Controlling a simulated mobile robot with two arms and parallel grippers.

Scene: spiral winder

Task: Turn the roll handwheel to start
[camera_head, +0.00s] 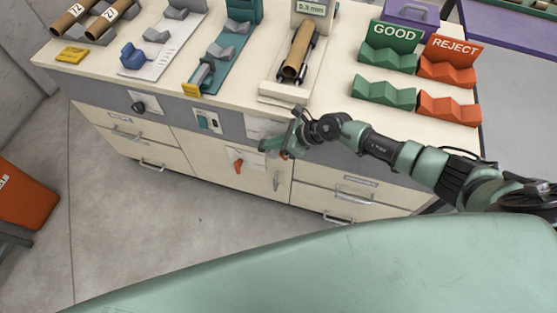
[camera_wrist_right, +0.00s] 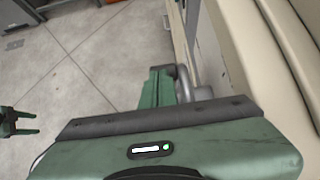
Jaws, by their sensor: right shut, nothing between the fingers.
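My right gripper (camera_head: 266,147) is shut and empty in front of the bench's front panel, its arm coming in from the right. In the right wrist view its green fingers (camera_wrist_right: 160,84) are together, with a grey curved part (camera_wrist_right: 187,82) close beside them; I cannot tell whether they touch or whether this part is the handwheel. A black knob (camera_head: 139,107) sits on the front panel, left of the gripper. No part is clearly the roll handwheel; the gripper hides some of the panel. My left gripper (camera_wrist_right: 22,122) shows at the left of the wrist view, fingers apart.
The bench top (camera_head: 335,105) holds a cardboard tube in a cradle (camera_head: 298,52), green GOOD racks (camera_head: 385,92) and orange REJECT racks (camera_head: 450,108). An orange handle (camera_head: 238,166) and drawer handles (camera_head: 339,218) stick out below. The floor (camera_head: 150,225) in front is clear.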

